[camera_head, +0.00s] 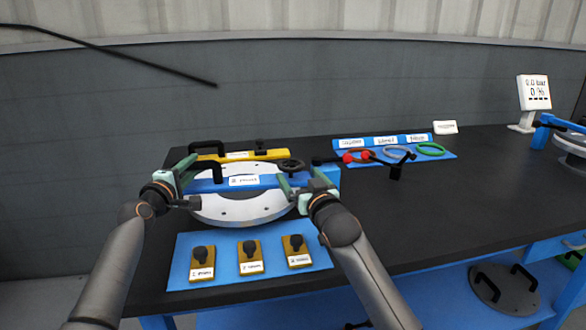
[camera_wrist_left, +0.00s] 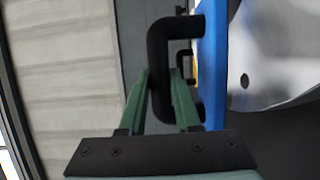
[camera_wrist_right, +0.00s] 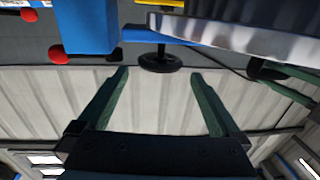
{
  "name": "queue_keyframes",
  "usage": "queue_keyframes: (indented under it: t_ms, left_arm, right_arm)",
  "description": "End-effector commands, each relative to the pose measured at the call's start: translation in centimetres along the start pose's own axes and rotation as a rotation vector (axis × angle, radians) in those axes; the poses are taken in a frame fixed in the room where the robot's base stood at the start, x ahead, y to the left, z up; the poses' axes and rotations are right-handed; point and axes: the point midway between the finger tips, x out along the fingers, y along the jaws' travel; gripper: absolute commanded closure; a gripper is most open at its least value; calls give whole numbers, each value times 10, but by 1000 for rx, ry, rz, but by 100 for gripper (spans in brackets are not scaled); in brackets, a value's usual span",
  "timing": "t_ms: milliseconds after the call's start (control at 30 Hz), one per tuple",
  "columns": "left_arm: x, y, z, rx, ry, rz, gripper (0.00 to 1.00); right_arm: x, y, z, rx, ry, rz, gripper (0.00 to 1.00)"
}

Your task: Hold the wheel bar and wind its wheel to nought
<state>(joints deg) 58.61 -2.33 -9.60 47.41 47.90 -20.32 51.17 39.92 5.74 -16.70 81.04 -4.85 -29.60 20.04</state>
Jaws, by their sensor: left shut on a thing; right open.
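The blue wheel bar (camera_head: 236,183), with a white label, lies across the white round flange (camera_head: 243,210). Its black handle (camera_wrist_left: 157,62) is at the left end, and my left gripper (camera_head: 187,178) is shut on it. In the left wrist view my left gripper's fingers (camera_wrist_left: 160,85) close on both sides of the handle. The black wheel (camera_head: 291,165) is at the bar's right end. My right gripper (camera_head: 298,186) is open and empty beside it. In the right wrist view the wheel (camera_wrist_right: 160,62) lies just beyond the open fingertips (camera_wrist_right: 160,75). Its reading cannot be made out.
A yellow bar (camera_head: 268,155) lies just behind. Three black-knobbed yellow blocks stand on a blue mat (camera_head: 224,255) in front. A blue board (camera_head: 440,154) holds coloured rings to the right, near red-ended levers (camera_head: 365,155). A display (camera_head: 534,92) stands far right. The middle right table is clear.

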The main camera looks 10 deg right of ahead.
Motion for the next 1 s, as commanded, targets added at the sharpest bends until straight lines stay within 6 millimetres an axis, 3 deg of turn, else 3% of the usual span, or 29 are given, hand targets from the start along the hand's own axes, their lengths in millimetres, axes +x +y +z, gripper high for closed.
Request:
queue_keyframes:
  t_ms: [433, 933, 1000]
  left_arm:
    - [0, 5, 0, -3, 1, 10, 100]
    - [0, 5, 0, -3, 1, 9, 100]
    - [0, 5, 0, -3, 1, 9, 100]
  right_arm:
    - [46, 0, 0, -2, 0, 0, 0]
    - [54, 0, 0, -2, 1, -1, 0]
    - [54, 0, 0, -2, 0, -1, 7]
